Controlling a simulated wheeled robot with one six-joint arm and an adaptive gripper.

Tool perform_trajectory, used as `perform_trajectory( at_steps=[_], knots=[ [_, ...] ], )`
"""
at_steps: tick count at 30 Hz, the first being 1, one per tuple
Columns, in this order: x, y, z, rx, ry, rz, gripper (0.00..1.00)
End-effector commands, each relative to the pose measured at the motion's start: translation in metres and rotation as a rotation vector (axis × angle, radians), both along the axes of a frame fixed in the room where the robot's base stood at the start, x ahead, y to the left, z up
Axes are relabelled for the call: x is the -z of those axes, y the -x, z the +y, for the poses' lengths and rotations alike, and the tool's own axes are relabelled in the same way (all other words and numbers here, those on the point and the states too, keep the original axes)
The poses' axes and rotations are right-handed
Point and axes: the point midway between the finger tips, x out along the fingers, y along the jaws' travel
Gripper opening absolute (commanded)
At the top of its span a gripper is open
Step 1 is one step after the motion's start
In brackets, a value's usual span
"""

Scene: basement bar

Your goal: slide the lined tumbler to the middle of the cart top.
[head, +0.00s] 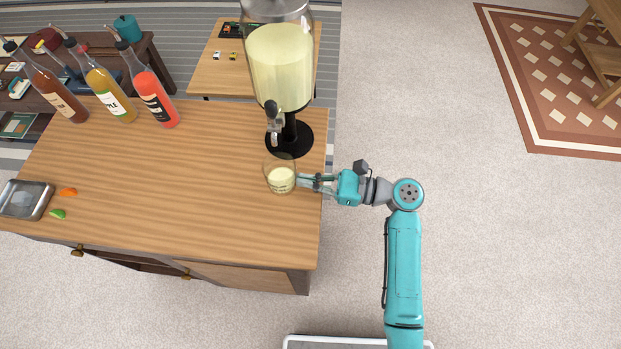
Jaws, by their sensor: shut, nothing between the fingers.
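The lined tumbler (281,179) is a clear glass with pale yellow liquid in it. It stands upright near the right edge of the wooden cart top (190,195), just in front of the drink dispenser. My gripper (302,181) reaches in from the right, over the cart's right edge. Its fingers are shut with nothing between them, and their tips are at the tumbler's right side. I cannot tell whether they touch the glass.
The dispenser (281,70) on its black base stands behind the tumbler. Several bottles (155,98) stand at the back left. A metal tray (25,199), an orange piece (68,191) and a green piece (58,214) lie at the left. The middle of the top is clear.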

Motion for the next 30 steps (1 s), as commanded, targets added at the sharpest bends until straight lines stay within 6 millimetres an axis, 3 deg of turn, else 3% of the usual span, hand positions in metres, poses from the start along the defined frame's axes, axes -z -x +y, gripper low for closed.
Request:
perform_trajectory(
  at_steps=[5, 15, 30],
  knots=[
    [0.000, 0.000, 0.003, -0.001, 0.000, 0.000, 0.00],
    [0.000, -0.004, 0.036, -0.002, 0.000, 0.000, 0.00],
    [0.000, -0.006, 0.037, -0.001, 0.000, 0.000, 0.00]
  ],
)
